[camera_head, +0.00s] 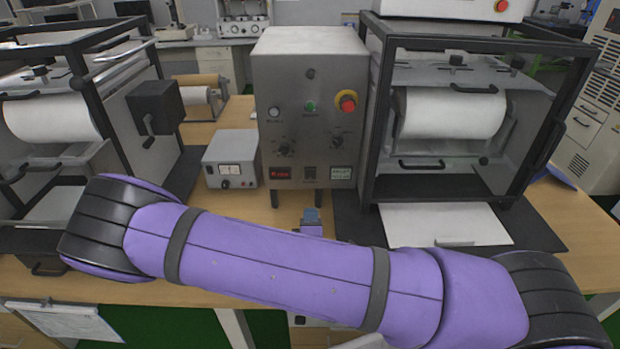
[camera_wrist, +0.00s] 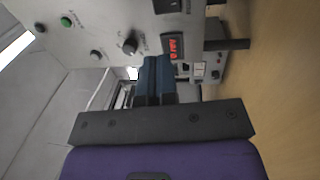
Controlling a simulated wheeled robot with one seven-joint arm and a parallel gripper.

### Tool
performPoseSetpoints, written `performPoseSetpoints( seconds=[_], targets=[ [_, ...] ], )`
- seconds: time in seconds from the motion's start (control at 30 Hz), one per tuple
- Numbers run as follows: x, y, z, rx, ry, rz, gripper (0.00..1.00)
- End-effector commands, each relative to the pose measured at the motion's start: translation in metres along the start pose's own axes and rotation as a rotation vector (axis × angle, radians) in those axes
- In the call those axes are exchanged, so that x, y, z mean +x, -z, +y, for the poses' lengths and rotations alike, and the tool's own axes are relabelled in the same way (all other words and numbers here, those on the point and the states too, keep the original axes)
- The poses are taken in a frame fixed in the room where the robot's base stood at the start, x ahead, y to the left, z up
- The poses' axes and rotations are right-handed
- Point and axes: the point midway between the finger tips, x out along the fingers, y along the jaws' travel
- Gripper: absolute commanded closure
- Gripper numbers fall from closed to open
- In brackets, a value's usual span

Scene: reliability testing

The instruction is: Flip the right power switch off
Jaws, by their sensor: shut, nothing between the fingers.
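The grey control box (camera_head: 310,80) stands upright on the table in the head view. I cannot tell the switch's position. My gripper (camera_head: 311,214) is low in front of the box. Its dark blue fingers (camera_wrist: 154,68) are together and empty, apparently apart from the panel.
A small power unit (camera_head: 230,160) stands left of the control box. Framed roller machines stand at left and right (camera_head: 452,110). The right one has a white sheet (camera_head: 445,225) before it. Wooden table (camera_head: 265,208) shows around the box.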

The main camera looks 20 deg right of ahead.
Motion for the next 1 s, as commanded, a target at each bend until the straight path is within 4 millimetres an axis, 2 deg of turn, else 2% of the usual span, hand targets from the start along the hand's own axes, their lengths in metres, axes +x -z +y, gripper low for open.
performPoseSetpoints(
  seconds=[0.23,0.37,1.0],
  targets=[
    [0.002,0.000,0.000,0.002,0.001,-0.002,1.00],
    [0.013,0.000,0.000,0.003,0.001,-0.003,1.00],
    [0.122,-0.001,0.000,0.003,0.001,-0.003,1.00]
  ],
)
